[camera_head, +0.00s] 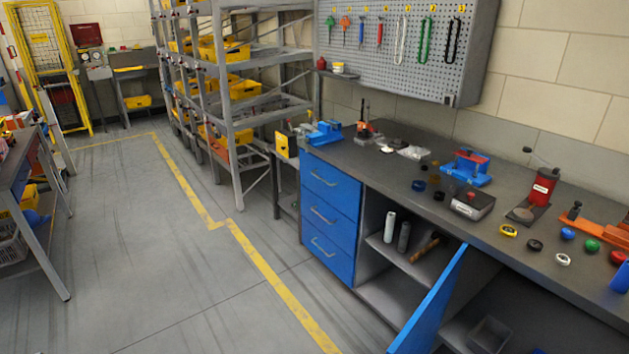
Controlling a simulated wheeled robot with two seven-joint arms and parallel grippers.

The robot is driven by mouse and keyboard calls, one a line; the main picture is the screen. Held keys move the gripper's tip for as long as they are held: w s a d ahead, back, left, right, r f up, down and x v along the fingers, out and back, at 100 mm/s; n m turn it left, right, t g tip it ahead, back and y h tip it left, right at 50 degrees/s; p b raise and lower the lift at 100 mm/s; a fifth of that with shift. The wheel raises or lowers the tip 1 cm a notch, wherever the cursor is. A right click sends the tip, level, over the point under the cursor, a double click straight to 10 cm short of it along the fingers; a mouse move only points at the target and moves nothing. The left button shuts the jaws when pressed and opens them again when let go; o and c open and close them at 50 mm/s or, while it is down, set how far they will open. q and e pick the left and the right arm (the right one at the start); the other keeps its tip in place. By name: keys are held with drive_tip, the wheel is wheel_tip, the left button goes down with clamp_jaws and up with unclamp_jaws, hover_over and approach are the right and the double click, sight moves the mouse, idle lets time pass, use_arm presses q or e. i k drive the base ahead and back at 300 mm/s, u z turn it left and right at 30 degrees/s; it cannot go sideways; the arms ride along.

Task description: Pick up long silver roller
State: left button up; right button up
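Inside the open cabinet under the workbench, a pale, silvery-white cylinder (389,227) stands upright on the shelf. A dark grey cylinder (404,237) stands upright just to its right. A brown-orange cylinder (425,249) lies tilted on the same shelf, further right. I cannot tell for certain which one is the long silver roller; the pale one is the closest in colour. Neither of my grippers is in view.
The blue cabinet door (432,304) stands open toward me, right of the shelf (395,256). Blue drawers (331,213) are on the left. The dark benchtop (385,168) holds tools and coloured caps. The floor (150,240) at left is clear.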

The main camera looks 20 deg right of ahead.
sight(406, 227)
drive_tip(key=u, duration=0.2)
drive_tip(key=i, duration=1.5)
drive_tip(key=z, duration=1.15)
drive_tip(key=i, duration=1.05)
drive_tip(key=z, duration=0.85)
drive_tip(key=i, duration=1)
drive_tip(key=z, duration=0.05)
